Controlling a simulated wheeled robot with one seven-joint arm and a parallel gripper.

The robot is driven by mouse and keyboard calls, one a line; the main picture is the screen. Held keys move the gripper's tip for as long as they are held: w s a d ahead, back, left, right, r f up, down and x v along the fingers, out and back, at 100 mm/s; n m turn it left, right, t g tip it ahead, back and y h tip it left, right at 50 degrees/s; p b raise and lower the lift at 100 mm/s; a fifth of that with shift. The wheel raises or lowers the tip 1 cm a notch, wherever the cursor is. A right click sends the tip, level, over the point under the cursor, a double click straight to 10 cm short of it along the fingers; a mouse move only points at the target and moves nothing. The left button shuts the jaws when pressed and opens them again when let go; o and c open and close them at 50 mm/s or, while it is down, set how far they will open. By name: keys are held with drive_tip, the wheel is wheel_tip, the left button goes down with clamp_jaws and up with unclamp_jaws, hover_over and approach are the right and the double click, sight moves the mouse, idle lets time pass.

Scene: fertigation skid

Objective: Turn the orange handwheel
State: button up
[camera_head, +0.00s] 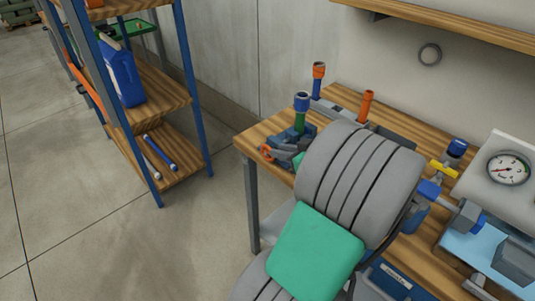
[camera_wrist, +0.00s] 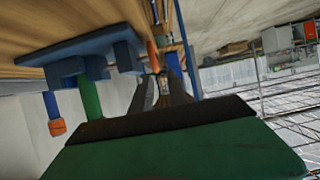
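The orange handwheel (camera_head: 267,152) is a small ring at the left front edge of the wooden workbench, in the head view. My gripper (camera_head: 282,155) is right beside it, its dark fingers pointing toward it. In the wrist view the fingers (camera_wrist: 163,84) reach away from the green gripper body. An orange part (camera_wrist: 153,54), probably the handwheel, shows just past their tips. I cannot tell whether the fingers touch the wheel or how wide they are apart. My arm hides much of the bench behind the gripper.
On the workbench (camera_head: 262,132) stand a post with a blue cap (camera_head: 302,101), a post with an orange cap (camera_head: 319,71) and an orange upright (camera_head: 366,106). A gauge (camera_head: 508,168) is at right. A blue-framed shelf (camera_head: 160,92) stands left, with open floor before it.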

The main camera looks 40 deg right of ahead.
sight(269, 147)
drive_tip(key=shift+s+d, duration=0.15)
drive_tip(key=shift+d, duration=0.25)
drive_tip(key=p+x, duration=0.1)
drive_tip(key=x, duration=0.6)
drive_tip(key=shift+w, duration=0.3)
drive_tip(key=shift+c, duration=0.2)
clamp_jaws()
